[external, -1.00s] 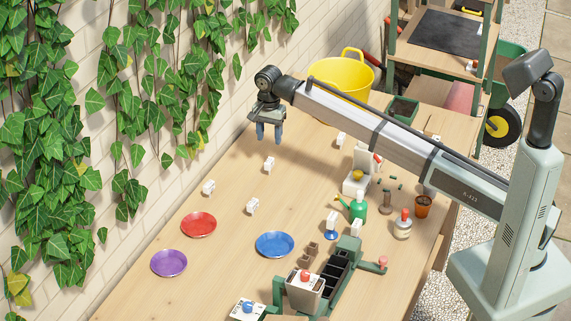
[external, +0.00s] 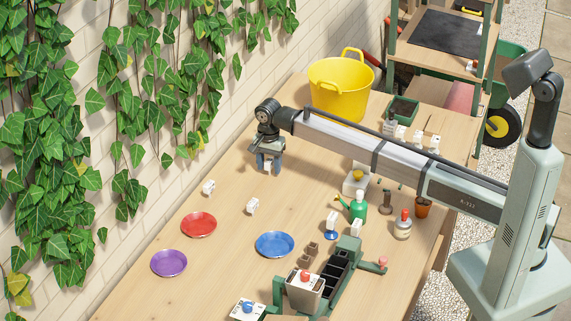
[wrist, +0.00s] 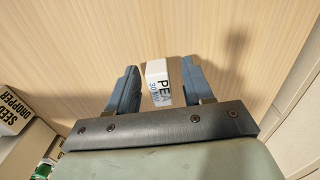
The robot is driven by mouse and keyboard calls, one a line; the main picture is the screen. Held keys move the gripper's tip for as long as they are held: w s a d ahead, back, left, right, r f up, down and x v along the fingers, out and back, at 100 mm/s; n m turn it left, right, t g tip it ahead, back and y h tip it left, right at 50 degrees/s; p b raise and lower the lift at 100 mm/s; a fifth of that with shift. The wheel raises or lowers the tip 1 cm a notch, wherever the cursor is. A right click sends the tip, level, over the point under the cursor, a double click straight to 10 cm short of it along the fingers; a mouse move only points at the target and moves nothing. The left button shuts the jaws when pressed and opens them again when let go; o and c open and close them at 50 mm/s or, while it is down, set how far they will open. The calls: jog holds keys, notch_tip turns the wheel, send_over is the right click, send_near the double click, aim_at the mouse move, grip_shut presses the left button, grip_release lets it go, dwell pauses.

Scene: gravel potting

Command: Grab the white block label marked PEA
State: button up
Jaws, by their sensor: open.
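The white block label marked PEA (wrist: 157,80) lies on the wooden table in the wrist view, its black letters facing me. My gripper (wrist: 160,68) is open, with one blue-grey finger on each side of the block. A gap shows between the block and the left finger; the right finger is closer, and I cannot tell if it touches. In the external view my gripper (external: 268,168) is low over the table near the brick wall, and the block is mostly hidden between its fingers.
Other white labels stand nearby, one (external: 208,187) by the wall and one (external: 252,205) nearer the blue plate (external: 274,245). Red (external: 198,224) and purple (external: 169,263) plates lie at left.

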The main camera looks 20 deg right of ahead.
jog(key=shift+f, duration=0.35)
jog(key=shift+c, duration=0.5)
grip_shut()
